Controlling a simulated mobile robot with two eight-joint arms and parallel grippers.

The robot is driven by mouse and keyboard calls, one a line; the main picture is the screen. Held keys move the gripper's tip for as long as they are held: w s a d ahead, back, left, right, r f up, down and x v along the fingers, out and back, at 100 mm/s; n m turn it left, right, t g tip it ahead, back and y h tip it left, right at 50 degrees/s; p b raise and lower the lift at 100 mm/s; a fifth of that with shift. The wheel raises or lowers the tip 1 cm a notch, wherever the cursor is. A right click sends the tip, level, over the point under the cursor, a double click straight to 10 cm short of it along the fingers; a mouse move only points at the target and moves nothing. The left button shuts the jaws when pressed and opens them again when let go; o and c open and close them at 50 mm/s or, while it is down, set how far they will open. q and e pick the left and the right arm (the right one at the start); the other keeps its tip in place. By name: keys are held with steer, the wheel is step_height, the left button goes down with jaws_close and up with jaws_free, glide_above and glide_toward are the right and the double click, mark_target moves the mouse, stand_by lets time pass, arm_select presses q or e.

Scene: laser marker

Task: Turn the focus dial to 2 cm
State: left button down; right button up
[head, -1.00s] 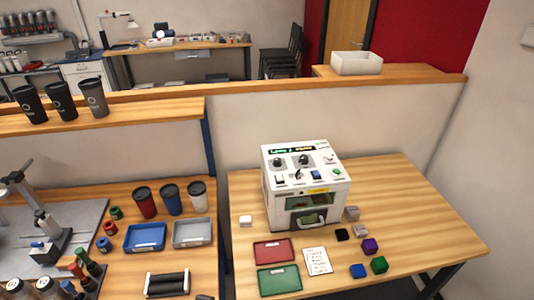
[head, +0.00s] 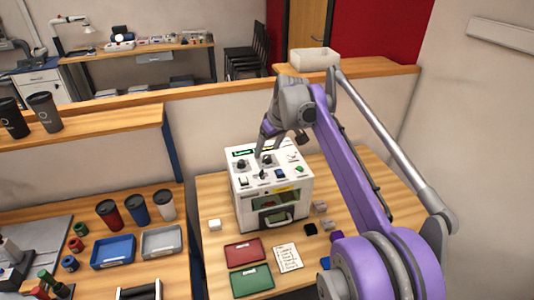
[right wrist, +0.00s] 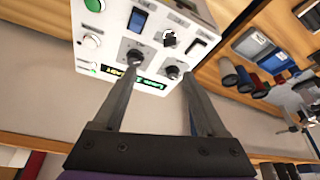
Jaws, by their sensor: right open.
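The white laser marker (head: 270,195) stands on the wooden table. Its top panel carries two black dials, a left dial (head: 241,165) and a right dial (head: 267,159); their labels are too small to read, so I cannot tell which is focus or its setting. My right gripper (head: 259,149) is over the panel's back edge, near the right dial. In the right wrist view the panel appears upside down, with the right dial (right wrist: 134,57) by the left fingertip and the left dial (right wrist: 172,72) by the other. My right gripper (right wrist: 160,70) is open and empty. My left gripper is out of view.
The panel also has a lit display (right wrist: 125,77), a blue switch (right wrist: 138,20) and a green button (right wrist: 93,68) close by. A red tray (head: 245,264), green tray (head: 252,292), paper note (head: 288,257) and small blocks lie in front. A low wall rises behind.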

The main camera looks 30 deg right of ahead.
glide_toward(267, 157)
steer(key=r, duration=0.2)
steer(key=x, duration=1)
steer(key=shift+s+d+f+b, duration=0.15)
steer(key=shift+s+f+b, duration=0.05)
steer(key=shift+f+b, duration=0.15)
jaws_close()
